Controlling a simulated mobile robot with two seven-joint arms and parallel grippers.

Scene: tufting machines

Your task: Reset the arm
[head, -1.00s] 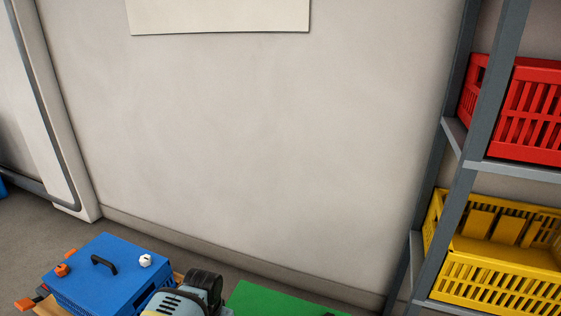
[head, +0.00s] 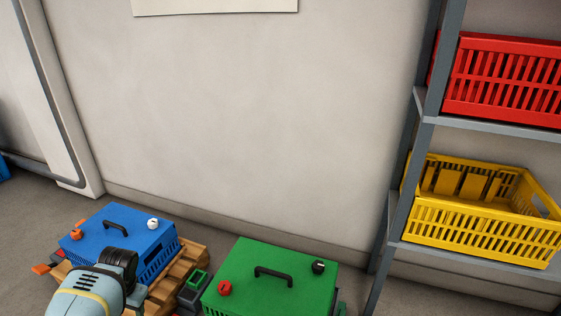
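Part of one of my arms, pale blue-grey with a black joint, shows at the lower left of the head view, in front of the blue box. No gripper fingers show, so neither my left nor my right gripper can be seen. The other arm is out of the picture.
A blue box (head: 118,232) with a black handle sits on a wooden pallet (head: 184,265). A green box (head: 272,278) stands right of it. A grey shelf (head: 470,259) at the right holds a red crate (head: 505,85) and a yellow crate (head: 480,232).

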